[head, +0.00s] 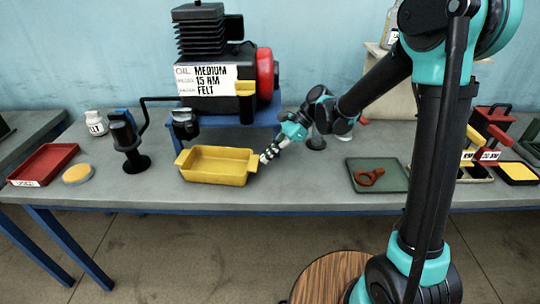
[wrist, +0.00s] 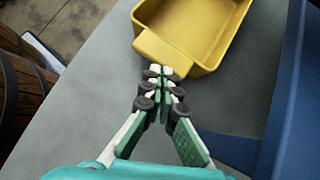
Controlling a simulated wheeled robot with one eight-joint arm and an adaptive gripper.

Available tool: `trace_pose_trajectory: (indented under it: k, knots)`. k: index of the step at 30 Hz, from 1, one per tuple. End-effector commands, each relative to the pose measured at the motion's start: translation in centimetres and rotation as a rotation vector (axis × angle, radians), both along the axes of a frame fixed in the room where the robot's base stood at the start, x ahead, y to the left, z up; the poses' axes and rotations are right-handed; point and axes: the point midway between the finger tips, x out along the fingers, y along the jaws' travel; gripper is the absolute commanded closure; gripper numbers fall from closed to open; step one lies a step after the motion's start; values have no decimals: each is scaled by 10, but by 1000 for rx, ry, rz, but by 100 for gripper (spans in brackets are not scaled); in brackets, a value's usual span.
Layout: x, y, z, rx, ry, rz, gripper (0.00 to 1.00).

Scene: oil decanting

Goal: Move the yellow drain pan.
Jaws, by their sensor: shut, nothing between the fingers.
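The yellow drain pan (head: 215,166) sits upright on the grey workbench, in front of the motor-like machine. It looks empty. Its two end handles show, the right one facing my gripper. My gripper (head: 263,158) is at the pan's right end, with its fingers pointing at it. In the wrist view the pan (wrist: 205,25) is at the top, and the fingertips (wrist: 160,72) are together at the edge of its near handle. Nothing is between the fingers. I cannot tell whether the tips touch the handle.
A black machine with a label card (head: 207,80) stands on a blue stand behind the pan. A black stand (head: 130,150) is left of it, with a red tray (head: 42,163) farther left. A green tray (head: 378,182) with an orange-red tool lies right. Bare bench lies between.

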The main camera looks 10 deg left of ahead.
Motion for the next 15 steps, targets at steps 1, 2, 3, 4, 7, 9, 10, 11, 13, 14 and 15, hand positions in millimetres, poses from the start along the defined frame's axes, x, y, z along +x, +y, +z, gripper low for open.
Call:
trace_pose_trajectory:
  k: [1, 2, 3, 4, 7, 9, 10, 11, 13, 14, 15]
  knots:
    - [0, 0, 0, 0, 0, 0, 100]
    - [0, 0, 0, 0, 0, 0, 100]
    - [0, 0, 0, 0, 0, 0, 100]
    - [0, 1, 0, 0, 0, 0, 100]
    - [-4, 6, 0, 0, 0, 1, 100]
    - [-9, 14, 0, 0, -1, 5, 100]
    - [-12, 18, 0, 0, -1, 5, 100]
    - [-14, 23, 0, 0, -1, 4, 100]
    - [-20, 32, 0, 0, -1, 5, 100]
    - [-22, 35, 0, 0, 0, 4, 100]
    - [-24, 39, 0, 0, 0, 3, 100]
